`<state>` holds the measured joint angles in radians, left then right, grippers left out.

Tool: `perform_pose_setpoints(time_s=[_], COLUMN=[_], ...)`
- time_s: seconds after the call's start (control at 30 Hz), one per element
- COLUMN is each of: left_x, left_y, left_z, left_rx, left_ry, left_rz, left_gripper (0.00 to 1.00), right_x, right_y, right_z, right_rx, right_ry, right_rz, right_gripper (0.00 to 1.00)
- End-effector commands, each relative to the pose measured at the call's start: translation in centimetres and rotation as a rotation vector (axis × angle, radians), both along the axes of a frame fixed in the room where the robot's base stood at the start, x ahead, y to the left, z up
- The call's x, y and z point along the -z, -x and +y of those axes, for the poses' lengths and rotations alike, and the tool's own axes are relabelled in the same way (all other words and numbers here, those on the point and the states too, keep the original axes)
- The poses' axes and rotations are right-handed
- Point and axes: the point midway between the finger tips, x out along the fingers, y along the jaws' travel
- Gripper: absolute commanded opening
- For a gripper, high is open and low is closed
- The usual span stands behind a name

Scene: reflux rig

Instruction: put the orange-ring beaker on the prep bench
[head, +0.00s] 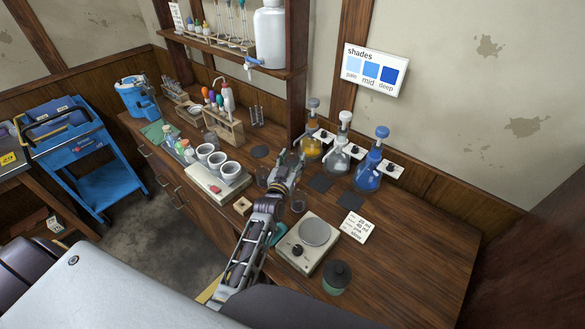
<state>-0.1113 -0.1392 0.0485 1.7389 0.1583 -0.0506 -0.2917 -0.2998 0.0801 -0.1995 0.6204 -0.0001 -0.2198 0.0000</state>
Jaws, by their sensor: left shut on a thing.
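My left gripper (289,166) is over the middle of the long wooden bench (408,262), in front of the pump bottles. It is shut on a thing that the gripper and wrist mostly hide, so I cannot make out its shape. I cannot make out an orange ring on either, so I cannot tell which is the orange-ring beaker. My right gripper is not in view.
Amber, clear and blue pump bottles (368,171) stand along the wall. A hotplate (314,233), dark-lidded jar (337,277) and white card (355,226) are right of my arm. White cups (217,161) stand on a device to the left. A blue cart (110,187) is farther left. The bench's right end is clear.

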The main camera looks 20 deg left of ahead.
Motion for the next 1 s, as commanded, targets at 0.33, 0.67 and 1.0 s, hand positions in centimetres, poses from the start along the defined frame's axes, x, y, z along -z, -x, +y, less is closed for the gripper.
perform_pose_setpoints(time_s=[0.33, 0.67, 1.0], left_x=[0.9, 2.8, 3.8], left_y=[0.0, 0.0, 0.0], left_z=[0.0, 0.0, 0.0], left_rx=[0.0, 0.0, 0.0], left_ry=[0.0, 0.001, 0.001], left_rz=[-0.001, -0.001, -0.001], left_gripper=[0.12, 0.12, 0.12], right_x=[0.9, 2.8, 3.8], right_y=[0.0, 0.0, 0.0], right_z=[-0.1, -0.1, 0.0], right_rx=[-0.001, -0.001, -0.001], right_ry=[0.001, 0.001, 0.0], right_rz=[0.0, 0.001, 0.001], right_gripper=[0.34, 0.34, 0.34])
